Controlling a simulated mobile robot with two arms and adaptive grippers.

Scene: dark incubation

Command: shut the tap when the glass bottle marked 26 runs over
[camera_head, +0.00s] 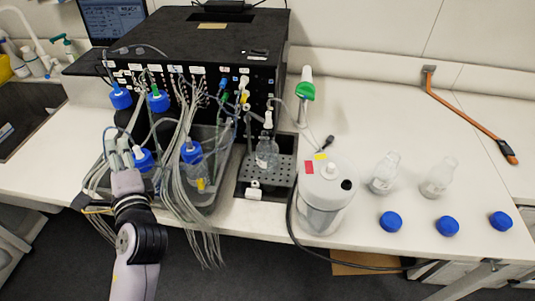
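My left gripper (118,146) reaches up from the lower left, in front of the black box (190,45) and among its tubes. Its fingertips are close to tubing and a blue-capped bottle (143,160); whether they are open or shut is unclear. A clear glass bottle (267,152) stands upright on a perforated grey rack (281,172), below a white fitting (268,119) on the box front. No number is readable on any bottle, and I cannot tell whether the clear bottle is full. No tap is clearly identifiable. My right gripper is not in view.
A white lidded vessel (323,205) stands right of the rack. Two clear open bottles (385,174) (438,178) and several blue caps (447,226) are further right. Loose tubes (185,185) hang over the front edge. A sink (25,125) is at the left. The back right counter is mostly clear.

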